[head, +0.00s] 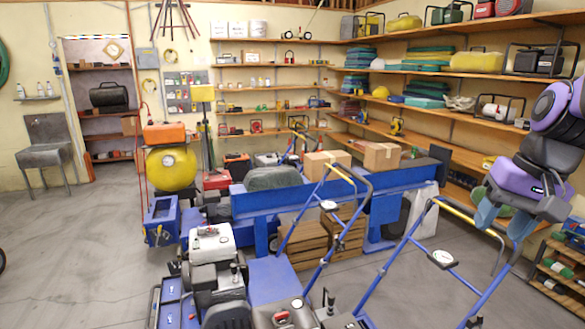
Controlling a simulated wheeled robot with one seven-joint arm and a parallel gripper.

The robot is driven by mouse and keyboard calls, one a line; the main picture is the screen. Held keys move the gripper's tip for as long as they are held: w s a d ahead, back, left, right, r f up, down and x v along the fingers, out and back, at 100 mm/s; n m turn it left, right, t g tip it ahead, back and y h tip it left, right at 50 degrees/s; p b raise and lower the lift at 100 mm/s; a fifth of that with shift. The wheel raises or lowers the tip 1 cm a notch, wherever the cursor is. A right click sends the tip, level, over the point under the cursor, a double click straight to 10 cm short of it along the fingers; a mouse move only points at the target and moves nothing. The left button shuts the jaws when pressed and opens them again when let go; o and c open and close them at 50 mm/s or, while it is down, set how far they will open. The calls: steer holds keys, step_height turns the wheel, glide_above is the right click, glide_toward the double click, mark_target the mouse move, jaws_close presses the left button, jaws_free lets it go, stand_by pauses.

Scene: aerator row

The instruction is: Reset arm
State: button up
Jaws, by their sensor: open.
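My arm comes in at the right edge, purple and dark grey, bent downward. My gripper (503,224) hangs at its end with two blue-grey fingers spread apart. Nothing shows between the fingers. It is in front of the wall shelves, at the right of the picture. The upper end of a blue handle frame (478,291) with a yellow grip passes close by the fingers in the picture; I cannot tell the distance between them.
Blue aerators with engines (211,245) crowd the lower middle, their handles rising. Cardboard boxes (382,156) sit on a blue bench (285,205) behind. Wooden crates (304,240) stand below. Loaded shelves (470,75) line the right wall. The floor (75,260) at left is clear.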

steer(key=s+a+r+n+t+h, duration=0.2)
steer(key=s+r+n+t, duration=0.1)
steer(key=s, duration=0.7)
steer(key=shift+a+r+n+t, duration=0.2)
steer(key=shift+r+n+t, duration=0.15)
steer(key=shift+r, duration=0.2)
